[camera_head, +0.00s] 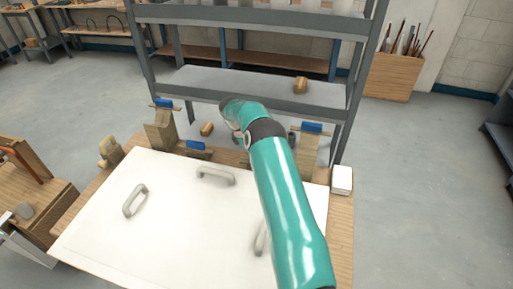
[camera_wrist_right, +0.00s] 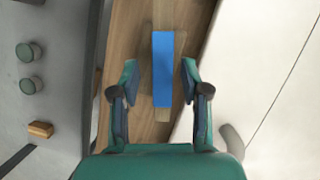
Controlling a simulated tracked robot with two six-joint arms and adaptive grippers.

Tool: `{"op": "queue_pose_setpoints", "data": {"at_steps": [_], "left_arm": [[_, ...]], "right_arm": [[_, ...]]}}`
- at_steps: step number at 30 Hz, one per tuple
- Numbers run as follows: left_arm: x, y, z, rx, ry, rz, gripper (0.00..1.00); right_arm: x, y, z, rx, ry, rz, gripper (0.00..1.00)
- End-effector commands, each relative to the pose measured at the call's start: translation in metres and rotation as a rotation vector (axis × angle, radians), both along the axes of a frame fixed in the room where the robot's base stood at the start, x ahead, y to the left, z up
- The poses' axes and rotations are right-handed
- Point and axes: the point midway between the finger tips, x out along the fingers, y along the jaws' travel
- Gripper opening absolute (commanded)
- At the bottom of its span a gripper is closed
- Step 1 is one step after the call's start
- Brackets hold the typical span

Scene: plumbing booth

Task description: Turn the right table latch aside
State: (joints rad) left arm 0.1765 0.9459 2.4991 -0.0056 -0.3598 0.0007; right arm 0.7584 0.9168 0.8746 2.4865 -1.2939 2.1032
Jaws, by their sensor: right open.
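The right table latch shows in the right wrist view as a blue bar (camera_wrist_right: 163,68) on a wooden block. It lies roughly along the edge of the white panel (camera_wrist_right: 270,70). My right gripper (camera_wrist_right: 160,76) is open, one finger on each side of the blue bar, with a gap on both sides. In the head view my teal right arm reaches over the white panel (camera_head: 110,220). It hides this latch and most of the gripper there. Another blue latch (camera_head: 197,146) sits at the panel's back edge, left of my arm. My left gripper is not in view.
Grey handles (camera_head: 215,175) rise from the panel. A white box (camera_head: 342,180) sits at the table's right side. A metal shelf (camera_head: 255,85) stands behind.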

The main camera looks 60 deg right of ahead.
Motion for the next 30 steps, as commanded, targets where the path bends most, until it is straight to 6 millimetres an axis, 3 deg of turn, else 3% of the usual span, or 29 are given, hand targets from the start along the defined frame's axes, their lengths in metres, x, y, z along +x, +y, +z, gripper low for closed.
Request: {"op": "queue_pose_setpoints", "data": {"at_steps": [8,18,30], "left_arm": [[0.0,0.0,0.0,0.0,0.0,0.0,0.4],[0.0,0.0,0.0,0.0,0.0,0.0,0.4],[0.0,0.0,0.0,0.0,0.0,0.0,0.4]], "right_arm": [[0.012,0.006,0.024,-0.001,-0.003,0.003,0.46],[0.038,0.018,0.088,-0.002,-0.005,0.003,0.46],[0.045,0.023,0.109,0.0,-0.001,0.0,0.46]]}}
